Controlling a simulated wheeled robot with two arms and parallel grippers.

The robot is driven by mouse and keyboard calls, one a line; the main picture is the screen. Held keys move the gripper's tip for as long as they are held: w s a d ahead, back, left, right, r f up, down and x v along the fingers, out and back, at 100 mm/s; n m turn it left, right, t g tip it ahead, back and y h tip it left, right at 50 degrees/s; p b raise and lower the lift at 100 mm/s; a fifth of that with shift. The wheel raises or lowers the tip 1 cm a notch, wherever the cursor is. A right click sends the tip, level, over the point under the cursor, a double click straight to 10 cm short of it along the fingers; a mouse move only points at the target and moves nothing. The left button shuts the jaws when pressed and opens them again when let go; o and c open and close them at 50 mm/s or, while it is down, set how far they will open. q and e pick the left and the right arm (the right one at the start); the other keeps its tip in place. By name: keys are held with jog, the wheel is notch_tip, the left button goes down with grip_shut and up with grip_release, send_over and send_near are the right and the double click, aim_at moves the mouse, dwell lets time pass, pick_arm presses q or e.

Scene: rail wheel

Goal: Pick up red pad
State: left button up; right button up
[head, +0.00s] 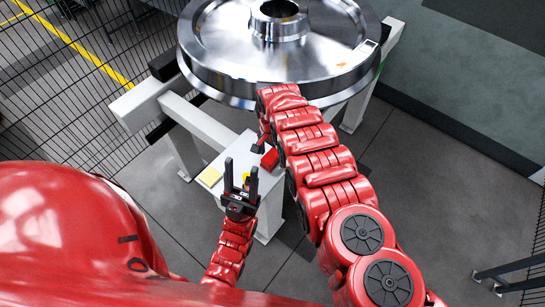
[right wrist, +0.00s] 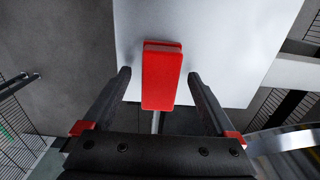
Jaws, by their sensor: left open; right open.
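The red pad (head: 270,159) is a small red block on the light grey stand top (head: 228,160) below the big metal wheel. In the right wrist view the red pad (right wrist: 161,80) lies upright in the picture, between the two dark fingers of my right gripper (right wrist: 159,76), with a gap on each side. My right gripper is open and empty; in the head view it is mostly hidden by my right arm. My left gripper (head: 241,164) is open and empty, in front of the stand top, to the left of the red pad.
The large shiny wheel (head: 225,70) rests on a white frame (head: 190,125) above and behind the stand, close to my right arm. Wire fencing (head: 40,95) runs at left.

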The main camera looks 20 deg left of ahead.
aim_at(272, 154)
grip_shut()
jog(key=shift+r, duration=0.15)
dwell(0.4)
jog(key=shift+r+b, duration=0.5)
jog(key=shift+r, duration=0.45)
notch_tip(272, 154, up, 5)
jog(key=shift+b, duration=1.2)
jog(key=shift+r+p, duration=0.4)
jog(key=shift+r, duration=1.05)
